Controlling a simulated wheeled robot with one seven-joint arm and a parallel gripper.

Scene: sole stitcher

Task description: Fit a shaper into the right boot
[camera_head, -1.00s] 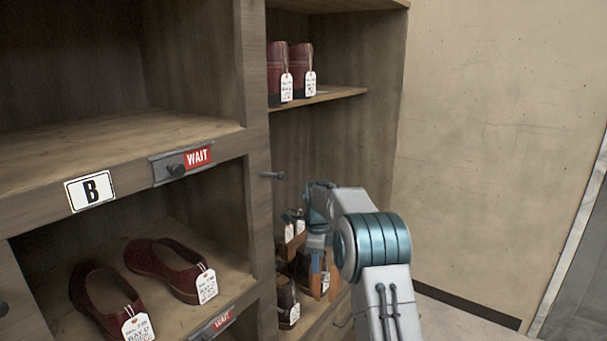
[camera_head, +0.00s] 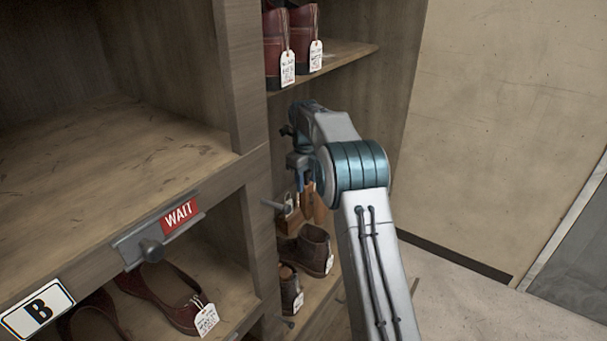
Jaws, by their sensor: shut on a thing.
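Two dark brown ankle boots stand on the lower right shelf. The right boot (camera_head: 311,246) has a white tag at its side, and I see no shaper in it. The left boot (camera_head: 290,288) is nearer, partly cut off by the divider, with a brown wooden piece showing in its opening. My gripper (camera_head: 302,186) is above and behind the right boot, partly hidden by my arm. It is shut on a wooden shaper (camera_head: 317,207), which hangs below the fingers, apart from the boot as far as I can tell.
A tagged wooden piece (camera_head: 290,218) stands behind the boots. Oxblood boots (camera_head: 305,38) stand on the shelf above my arm. Dark red shoes (camera_head: 158,292) sit in the left lower bay.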

